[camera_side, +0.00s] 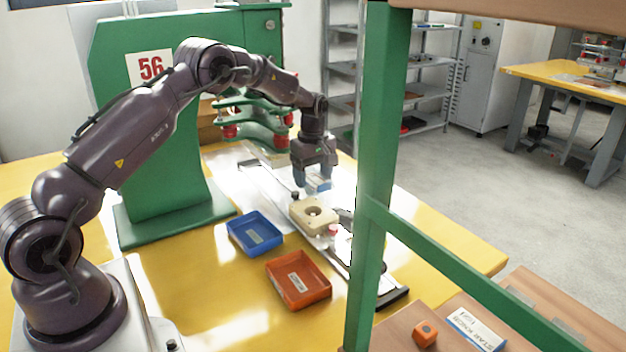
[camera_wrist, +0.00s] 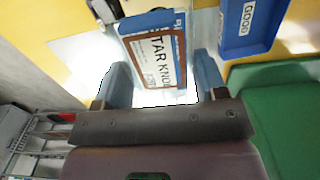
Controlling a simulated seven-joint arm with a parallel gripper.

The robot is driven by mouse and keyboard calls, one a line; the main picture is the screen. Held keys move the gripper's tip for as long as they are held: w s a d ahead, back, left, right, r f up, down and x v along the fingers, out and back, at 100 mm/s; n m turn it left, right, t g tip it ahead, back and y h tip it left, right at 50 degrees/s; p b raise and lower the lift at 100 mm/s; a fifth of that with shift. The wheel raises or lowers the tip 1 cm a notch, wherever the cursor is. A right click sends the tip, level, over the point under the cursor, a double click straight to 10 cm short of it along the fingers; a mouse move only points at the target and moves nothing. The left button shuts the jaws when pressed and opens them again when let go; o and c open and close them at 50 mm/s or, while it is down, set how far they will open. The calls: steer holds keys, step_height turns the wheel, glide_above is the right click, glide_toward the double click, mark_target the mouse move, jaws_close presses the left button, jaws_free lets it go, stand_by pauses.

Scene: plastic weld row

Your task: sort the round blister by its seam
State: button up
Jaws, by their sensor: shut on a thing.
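My gripper (camera_side: 314,181) hangs over the bright work strip, above and just behind a cream block with a round recess (camera_side: 312,214). It is shut on a blister pack with a printed card (camera_wrist: 155,48), which shows between the blue fingers in the wrist view. The card has a blue edge, a brown border and lettering that reads like "STAR KNOB". In the side view only a small pale-blue part shows under the fingers. The seam cannot be made out. A blue tray (camera_side: 255,233) reads "GOOD" in the wrist view (camera_wrist: 245,28). An orange tray (camera_side: 298,280) stands beside it, its label unreadable.
A green press (camera_side: 150,190) stands behind my arm. A green post (camera_side: 377,180) with a sloping bar crosses the side view's foreground. A small red-topped part (camera_side: 332,231) is beside the block. An orange cube (camera_side: 425,333) and a printed card (camera_side: 476,328) lie on the front-right surface.

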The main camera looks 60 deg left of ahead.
steer(key=shift+r, duration=1.6)
